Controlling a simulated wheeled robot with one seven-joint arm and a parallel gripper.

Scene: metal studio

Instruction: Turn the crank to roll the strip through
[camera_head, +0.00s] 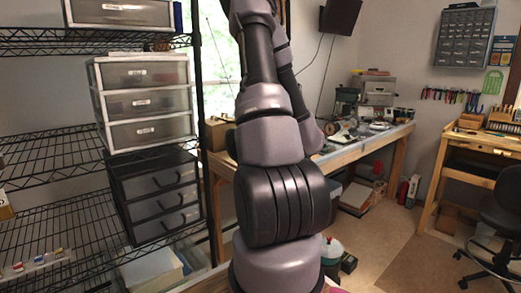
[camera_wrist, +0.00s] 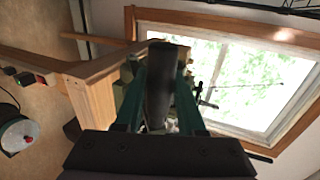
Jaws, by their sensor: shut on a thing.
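My gripper (camera_wrist: 162,75) shows in the wrist view as two dark green fingers. They are shut on a dark, rounded bar that looks like the crank handle (camera_wrist: 159,95). The handle lies lengthwise between the fingers. Greenish and metallic parts, possibly of the rolling machine, show only in pieces behind the fingers; I cannot make out their shape. The strip cannot be made out in either view. In the head view my own arm fills the middle and hides the gripper and the crank.
A wooden workbench (camera_head: 401,141) with tools runs along the back wall. A wire shelf (camera_head: 45,154) with drawer units (camera_head: 145,100) stands at left. A desk (camera_head: 481,143) and dark chair (camera_head: 497,224) are at right. A bright window (camera_wrist: 265,80) fills the wrist view's right side.

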